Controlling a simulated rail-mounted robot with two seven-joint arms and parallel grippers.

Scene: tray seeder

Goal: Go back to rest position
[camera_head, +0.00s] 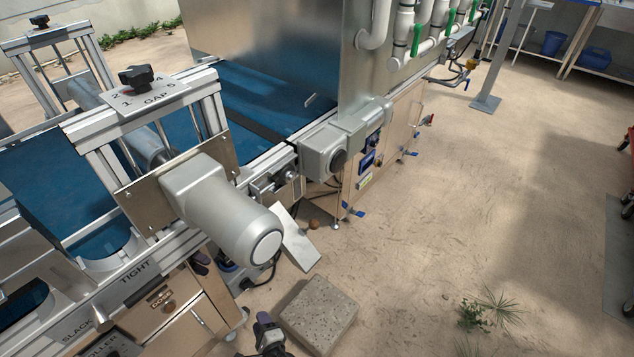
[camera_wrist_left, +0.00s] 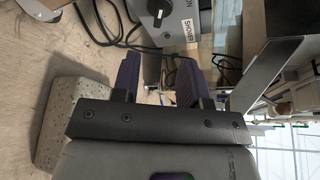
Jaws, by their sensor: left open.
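My left gripper (camera_head: 266,322) shows at the bottom edge of the head view as a dark piece with a purple tip, beside the concrete block (camera_head: 318,318). In the left wrist view its two purple-padded fingers (camera_wrist_left: 157,82) stand apart with nothing held between them. The block (camera_wrist_left: 62,120) is close to the gripper's left side in that view. A grey box with a black knob (camera_wrist_left: 162,12) lies beyond the fingers. My right gripper is not in view.
The seeder machine fills the left, with a blue belt (camera_head: 250,95), a grey motor (camera_head: 215,205) and a tilted metal plate (camera_head: 295,238) near the gripper. Dark cables (camera_wrist_left: 105,30) run near the fingers. Sandy ground (camera_head: 460,200) at right is mostly open, with small plants (camera_head: 490,308).

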